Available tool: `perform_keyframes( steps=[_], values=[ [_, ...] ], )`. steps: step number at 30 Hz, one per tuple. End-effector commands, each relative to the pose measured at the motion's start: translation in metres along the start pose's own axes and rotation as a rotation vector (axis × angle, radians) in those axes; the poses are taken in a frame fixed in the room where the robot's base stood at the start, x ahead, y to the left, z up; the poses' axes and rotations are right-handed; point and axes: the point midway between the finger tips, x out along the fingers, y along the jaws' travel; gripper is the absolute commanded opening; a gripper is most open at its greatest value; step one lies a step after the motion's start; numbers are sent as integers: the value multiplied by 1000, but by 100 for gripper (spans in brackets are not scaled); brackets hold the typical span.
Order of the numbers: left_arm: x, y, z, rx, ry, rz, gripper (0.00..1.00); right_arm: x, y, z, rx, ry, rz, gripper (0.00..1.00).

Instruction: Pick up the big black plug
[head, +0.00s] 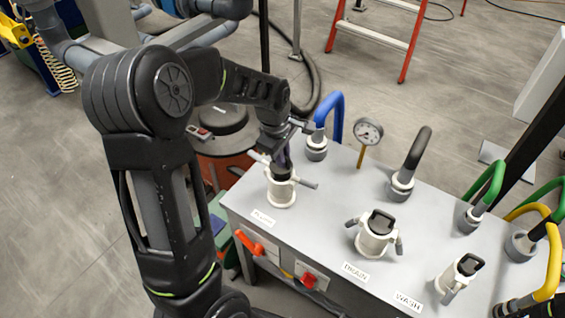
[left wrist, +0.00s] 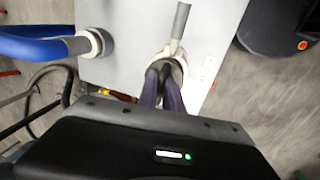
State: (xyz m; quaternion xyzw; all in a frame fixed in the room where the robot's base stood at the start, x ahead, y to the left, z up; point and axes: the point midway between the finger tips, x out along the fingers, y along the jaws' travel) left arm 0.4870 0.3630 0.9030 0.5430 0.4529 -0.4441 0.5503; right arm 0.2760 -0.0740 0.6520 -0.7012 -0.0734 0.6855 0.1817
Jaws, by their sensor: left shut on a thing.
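My left gripper (head: 283,166) reaches down into the white socket (head: 281,190) at the left end of the grey panel. It is shut on a dark plug (left wrist: 161,67), which is mostly hidden between the fingers and the socket rim. The left wrist view shows the fingers coming together inside this socket. A black plug (head: 381,221) sits in the middle white socket (head: 373,240), labelled DRAIN. Another black plug (head: 469,264) sits in the right socket (head: 450,281), labelled WASH.
Blue (head: 332,112), black (head: 416,148), green (head: 487,182) and yellow (head: 553,262) hoses rise along the panel (head: 325,217). The sockets have side levers. Red handles (head: 248,243) are on the front face.

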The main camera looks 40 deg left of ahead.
Motion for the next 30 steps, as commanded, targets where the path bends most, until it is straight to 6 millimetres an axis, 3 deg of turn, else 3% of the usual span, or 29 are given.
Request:
perform_keyframes(
  steps=[12, 17, 30],
  values=[
    [-73, 15, 0, 0, 0, 4, 0, 8, 2, -1, -2, 2, -3, 0],
    [-82, 16, 0, 0, 0, 0, 0, 8, 2, -1, -2, 3, -3, 0],
    [-82, 16, 0, 0, 0, -1, 0, 8, 2, -1, -2, 3, -3, 0]
  ],
)
